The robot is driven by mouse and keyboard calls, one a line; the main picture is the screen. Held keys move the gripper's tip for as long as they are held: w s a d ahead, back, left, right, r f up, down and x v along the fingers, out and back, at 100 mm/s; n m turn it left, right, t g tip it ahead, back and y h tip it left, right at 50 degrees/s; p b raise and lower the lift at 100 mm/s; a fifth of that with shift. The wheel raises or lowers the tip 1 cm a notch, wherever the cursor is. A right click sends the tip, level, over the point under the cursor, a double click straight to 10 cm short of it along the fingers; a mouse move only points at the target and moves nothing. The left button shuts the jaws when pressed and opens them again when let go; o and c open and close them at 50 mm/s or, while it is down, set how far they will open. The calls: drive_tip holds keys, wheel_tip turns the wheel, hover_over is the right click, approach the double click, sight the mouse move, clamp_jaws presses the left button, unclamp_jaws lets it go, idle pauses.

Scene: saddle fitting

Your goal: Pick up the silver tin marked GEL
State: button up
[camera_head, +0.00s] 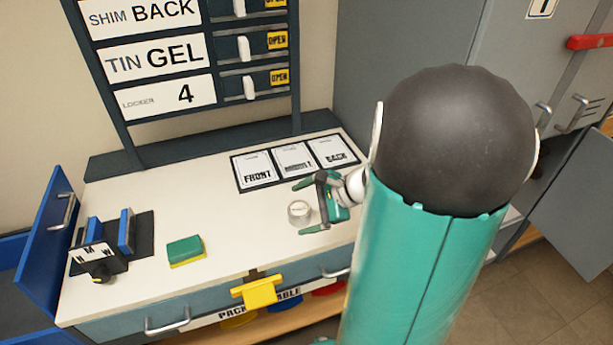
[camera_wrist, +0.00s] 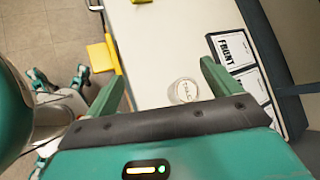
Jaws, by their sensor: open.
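The silver tin (camera_head: 299,212) stands upright on the white worktop, near its right part. In the wrist view its round lid (camera_wrist: 184,91) shows, with small lettering too blurred to read. My gripper (camera_head: 305,208) is open and empty, its green fingers spread on either side of the tin's near space. In the wrist view the gripper (camera_wrist: 160,88) has one finger left of the tin and the other close to its right. The tin looks ahead of the palm; I cannot tell whether it is fully between the fingertips.
Cards marked FRONT, MIDDLE and BACK (camera_head: 294,161) lie behind the tin. A green and yellow sponge (camera_head: 185,250) and a dark fixture with blue pads (camera_head: 110,245) stand left. A yellow latch (camera_head: 259,291) hangs at the front edge. A board reads TIN GEL (camera_head: 155,58).

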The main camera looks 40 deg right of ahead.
drive_tip(key=s+d+f+m+t+h, duration=0.1)
drive_tip(key=d+f+m+t, duration=0.1)
drive_tip(key=d, duration=0.4)
drive_tip(key=s+d+f+m+t+h, duration=0.1)
drive_tip(key=s+d+f+m+h, duration=0.1)
drive_tip(key=d+m, duration=0.4)
drive_tip(key=s+d+f+m+t+h, duration=0.2)
drive_tip(key=d+f+m, duration=0.2)
drive_tip(key=d+m, duration=0.1)
drive_tip(key=shift+s+d+f+t, duration=0.15)
drive_tip(key=shift+d+f+t, duration=0.2)
drive_tip(key=shift+d, duration=0.35)
drive_tip(key=x, duration=0.8)
drive_tip(key=shift+d+f, duration=0.1)
drive_tip(key=shift+d, duration=0.05)
drive_tip(key=x, duration=0.5)
drive_tip(key=shift+f, duration=0.4)
drive_tip(key=shift+c, duration=0.2)
drive_tip(key=c, duration=1.1)
drive_tip(key=shift+r, duration=0.2)
